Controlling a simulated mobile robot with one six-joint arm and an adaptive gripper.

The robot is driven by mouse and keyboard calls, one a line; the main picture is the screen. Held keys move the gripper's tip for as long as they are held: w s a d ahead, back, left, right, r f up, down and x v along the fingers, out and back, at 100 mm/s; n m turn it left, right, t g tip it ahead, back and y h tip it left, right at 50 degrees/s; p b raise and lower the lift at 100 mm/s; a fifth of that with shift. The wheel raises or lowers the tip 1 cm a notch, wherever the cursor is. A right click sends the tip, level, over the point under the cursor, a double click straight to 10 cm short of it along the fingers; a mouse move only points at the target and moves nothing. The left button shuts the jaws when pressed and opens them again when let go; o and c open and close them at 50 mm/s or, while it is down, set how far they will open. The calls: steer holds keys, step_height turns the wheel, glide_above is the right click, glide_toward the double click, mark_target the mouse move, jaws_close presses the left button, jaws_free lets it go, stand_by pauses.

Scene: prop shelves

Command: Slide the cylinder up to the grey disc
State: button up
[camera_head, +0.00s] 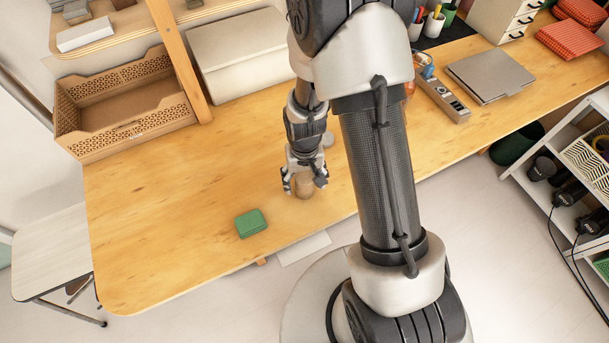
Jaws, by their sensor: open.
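A tan wooden cylinder (305,190) stands on the wooden table near its front edge. My gripper (304,183) is low over the table with its fingers spread on either side of the cylinder; I cannot tell whether they touch it. The gripper partly covers the cylinder's upper part. A grey disc (328,139) lies on the table just behind my gripper, farther from the front edge than the cylinder. The disc is partly hidden by my wrist.
A green flat box (250,223) lies left of the cylinder. A brown crate (125,105), a pale storage box (235,50) and a wooden post (180,60) stand at the back left. A grey folder (490,76) lies at the right. The table's left part is clear.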

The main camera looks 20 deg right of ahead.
steer(key=c, duration=1.5)
steer(key=shift+w, duration=0.15)
